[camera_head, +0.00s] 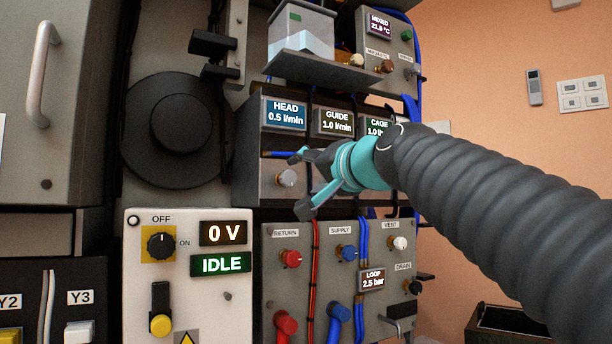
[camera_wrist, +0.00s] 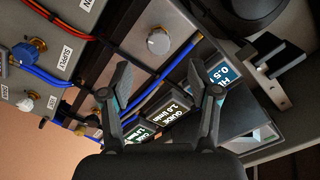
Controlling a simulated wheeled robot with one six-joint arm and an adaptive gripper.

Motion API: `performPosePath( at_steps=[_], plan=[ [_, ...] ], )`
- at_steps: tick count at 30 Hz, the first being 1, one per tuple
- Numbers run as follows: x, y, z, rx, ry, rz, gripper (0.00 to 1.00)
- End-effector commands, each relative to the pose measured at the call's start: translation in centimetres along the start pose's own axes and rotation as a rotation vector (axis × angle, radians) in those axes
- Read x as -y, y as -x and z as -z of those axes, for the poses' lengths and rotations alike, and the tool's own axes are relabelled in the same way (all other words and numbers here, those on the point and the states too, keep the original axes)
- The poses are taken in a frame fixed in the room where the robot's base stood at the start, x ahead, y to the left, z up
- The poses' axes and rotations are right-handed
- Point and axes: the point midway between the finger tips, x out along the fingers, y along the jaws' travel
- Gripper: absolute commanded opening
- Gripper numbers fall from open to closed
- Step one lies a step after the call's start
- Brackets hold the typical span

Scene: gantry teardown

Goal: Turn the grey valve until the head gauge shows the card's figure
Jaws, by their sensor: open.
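The grey valve (camera_head: 288,178) is a round silver-grey knob on the flow panel below the head gauge (camera_head: 286,113), which reads 0.5 l/min. My gripper (camera_head: 301,184) is open and empty in front of this panel, its fingers pointing left toward the valve. In the wrist view the valve (camera_wrist: 159,41) shows beyond the open fingertips (camera_wrist: 167,84), apart from them and not between them. The head gauge (camera_wrist: 209,74) is partly cut by my right finger there. I see no readable card with a figure.
The guide gauge (camera_head: 337,122) reads 1.0 l/min; the cage gauge (camera_head: 378,126) is partly hidden by my arm. Below are a red return knob (camera_head: 291,259), a blue supply knob (camera_head: 347,253) and hoses. A shelf (camera_head: 322,72) juts out above. A black box (camera_head: 508,322) stands lower right.

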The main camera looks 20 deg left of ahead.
Motion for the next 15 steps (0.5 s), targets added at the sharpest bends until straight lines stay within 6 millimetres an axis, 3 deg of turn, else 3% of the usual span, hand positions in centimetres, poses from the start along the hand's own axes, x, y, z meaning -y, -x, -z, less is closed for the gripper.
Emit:
performPosePath(
  at_steps=[9, 15],
  plan=[
    [-0.1, -6.0, 0.3, -0.001, 0.001, -0.005, 0.61],
    [-0.1, -8.3, 0.3, -0.003, 0.002, -0.004, 0.61]
  ],
)
